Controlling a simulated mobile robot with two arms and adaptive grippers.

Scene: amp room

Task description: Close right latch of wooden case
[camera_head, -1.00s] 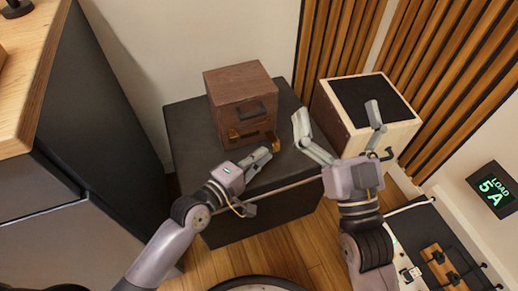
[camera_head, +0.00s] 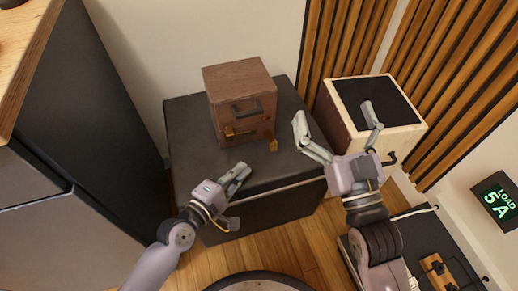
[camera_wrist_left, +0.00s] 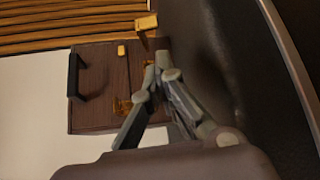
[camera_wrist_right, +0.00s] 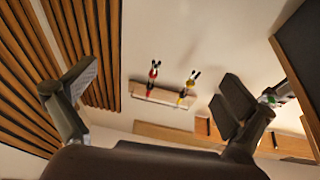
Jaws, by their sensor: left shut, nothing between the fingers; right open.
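The brown wooden case (camera_head: 238,100) stands upright on a black box, its dark handle (camera_head: 247,107) on the front. The brass right latch (camera_head: 271,144) sticks out from the lower front; the left wrist view shows it swung away (camera_wrist_left: 146,22) from its small brass catch (camera_wrist_left: 121,50). The brass left latch (camera_head: 229,131) lies close to the front; its exact state is unclear. My left gripper (camera_head: 243,170) is shut and empty, in front of and below the case, apart from both latches. My right gripper (camera_head: 333,114) is open and empty, to the right of the case.
The black box (camera_head: 190,125) has bare top around the case. A light wooden box with a black top (camera_head: 375,98) stands at right, near my right gripper. A dark cabinet (camera_head: 90,110) is at left. Wooden slats (camera_head: 340,40) line the back wall.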

